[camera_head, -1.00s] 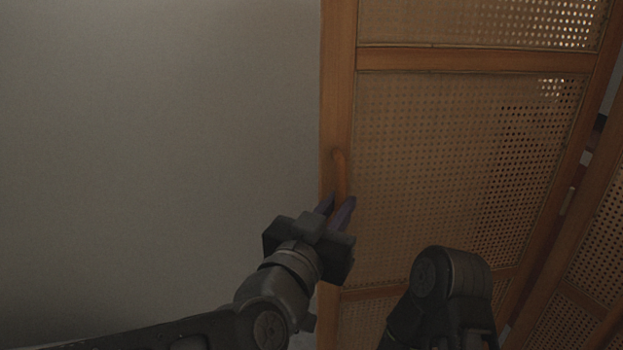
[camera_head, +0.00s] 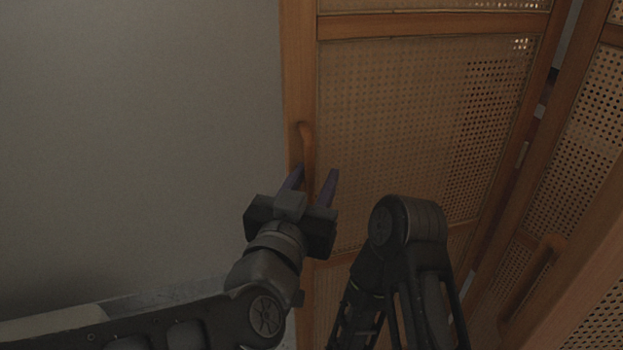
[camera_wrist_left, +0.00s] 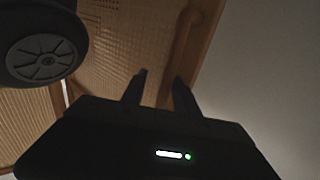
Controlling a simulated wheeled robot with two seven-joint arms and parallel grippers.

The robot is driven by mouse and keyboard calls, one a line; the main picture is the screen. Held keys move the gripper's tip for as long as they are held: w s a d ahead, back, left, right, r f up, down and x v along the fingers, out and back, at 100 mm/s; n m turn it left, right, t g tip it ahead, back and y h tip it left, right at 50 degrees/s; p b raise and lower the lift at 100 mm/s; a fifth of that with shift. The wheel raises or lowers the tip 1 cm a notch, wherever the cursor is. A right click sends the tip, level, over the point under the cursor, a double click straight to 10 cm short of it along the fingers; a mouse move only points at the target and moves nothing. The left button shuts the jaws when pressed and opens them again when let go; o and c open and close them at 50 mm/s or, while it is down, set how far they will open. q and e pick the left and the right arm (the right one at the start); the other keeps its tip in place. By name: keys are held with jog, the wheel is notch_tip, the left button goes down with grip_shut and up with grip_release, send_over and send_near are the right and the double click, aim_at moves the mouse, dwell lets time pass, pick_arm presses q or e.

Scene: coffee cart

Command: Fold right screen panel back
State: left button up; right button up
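A screen panel with a wooden frame and woven cane (camera_head: 420,120) stands upright in front of me. A wooden bar handle (camera_head: 306,135) is on its left stile. My left gripper (camera_head: 311,180) is open, with its dark fingers apart on either side of the handle's lower part in the head view. In the left wrist view the handle (camera_wrist_left: 186,40) rises beyond the open fingertips (camera_wrist_left: 160,82). I cannot tell whether a finger touches it. My right arm shows low in the middle of the head view. Its gripper is not in view.
Another cane panel (camera_head: 580,130) stands at an angle on the right, joined along a hinged edge. A second wooden handle (camera_head: 533,275) shows at the lower right. A plain grey wall (camera_head: 140,130) fills the left. My right arm is close to the panel's lower part.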

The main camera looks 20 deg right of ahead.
pick_arm(q)
jog(key=shift+a, duration=0.15)
jog(key=shift+s+a, duration=0.1)
jog(key=shift+a, duration=0.05)
jog(key=v, duration=0.7)
jog(key=shift+s+p, duration=0.2)
jog(key=shift+p, duration=0.2)
